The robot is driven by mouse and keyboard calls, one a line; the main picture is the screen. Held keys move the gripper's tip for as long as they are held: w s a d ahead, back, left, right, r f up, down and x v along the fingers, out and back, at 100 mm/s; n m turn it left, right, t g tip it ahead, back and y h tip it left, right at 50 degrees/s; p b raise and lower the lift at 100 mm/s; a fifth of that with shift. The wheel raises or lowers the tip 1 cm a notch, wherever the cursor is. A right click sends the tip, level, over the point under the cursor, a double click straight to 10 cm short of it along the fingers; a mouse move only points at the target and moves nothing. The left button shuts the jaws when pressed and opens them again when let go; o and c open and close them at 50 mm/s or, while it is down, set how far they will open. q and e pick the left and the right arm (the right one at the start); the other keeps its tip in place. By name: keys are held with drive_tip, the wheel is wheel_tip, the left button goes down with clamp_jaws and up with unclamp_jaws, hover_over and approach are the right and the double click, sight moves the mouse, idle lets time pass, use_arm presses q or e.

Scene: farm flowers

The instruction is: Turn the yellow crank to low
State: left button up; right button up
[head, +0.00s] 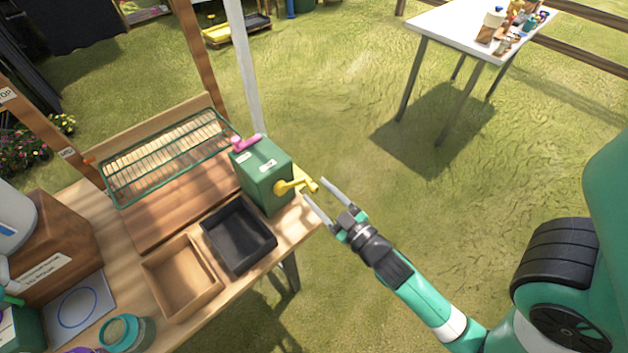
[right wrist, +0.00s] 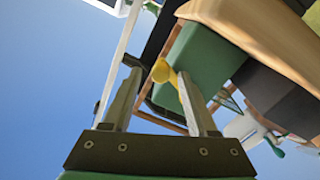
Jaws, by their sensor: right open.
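The yellow crank (head: 291,187) sticks out from the right side of a green box (head: 263,172) on the wooden bench. Its knob end points to the right in the head view. My right gripper (head: 313,195) is open, with one finger on each side of the crank's knob end. In the right wrist view, the yellow crank (right wrist: 162,72) shows between the two fingers of the right gripper (right wrist: 158,90); I cannot tell whether they touch it. The green box (right wrist: 193,68) lies beyond it. My left gripper is not in view.
A pink handle (head: 245,143) sits on the green box. A black tray (head: 239,234) and a wooden tray (head: 181,277) stand beside it on the bench. A green wire rack (head: 167,157) is behind. Open grass lies right of the bench, with a white table (head: 470,30) far off.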

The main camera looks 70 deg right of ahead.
drive_tip(key=shift+x, duration=1.2)
drive_tip(key=shift+f, duration=0.1)
clamp_jaws()
idle(0.4)
